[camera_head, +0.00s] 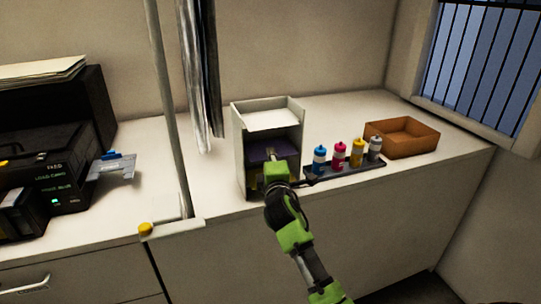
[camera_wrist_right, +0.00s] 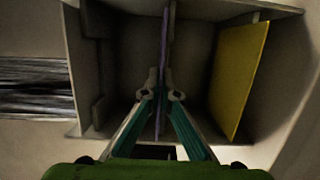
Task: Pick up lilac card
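The lilac card (camera_wrist_right: 165,42) shows as a thin, nearly edge-on sheet inside the holder in the right wrist view. In the head view, its purple face (camera_head: 257,155) lies in the opening of the white upright holder (camera_head: 241,155). My right gripper (camera_wrist_right: 161,95) reaches into the holder, with one finger on each side of the lilac card, and looks closed on its near edge. In the head view the right gripper (camera_head: 271,158) covers part of the card. My left gripper is in neither view.
A yellow card (camera_wrist_right: 240,72) stands in the holder to the right in the wrist view, apart from the fingers. Several small bottles (camera_head: 339,157) stand on a dark tray (camera_head: 345,172) right of the holder. A grey pole (camera_head: 168,110) rises left.

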